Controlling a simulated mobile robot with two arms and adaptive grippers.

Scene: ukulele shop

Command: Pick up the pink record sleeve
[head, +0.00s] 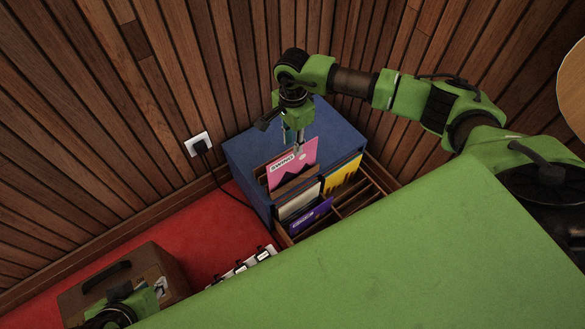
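The pink record sleeve (298,164), with a white label, stands tilted in a wooden record rack (283,240), with its upper part above the divider in front of it. My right gripper (296,147) points down at the sleeve's top edge. One finger overlaps the front of the sleeve; the other is hard to make out. I cannot tell whether the fingers are closed on it. The sleeve's lower part is hidden by the rack. Part of my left arm's end (118,311) shows at the bottom left, away from the rack; its fingers cannot be made out.
Yellow (343,176), pale (298,203) and purple (311,216) sleeves stand in other rack slots; some right slots are empty. A blue box (245,150) is behind the rack. A brown suitcase (75,302) lies on the red floor (205,240). A wall socket (198,144) with a cord is nearby.

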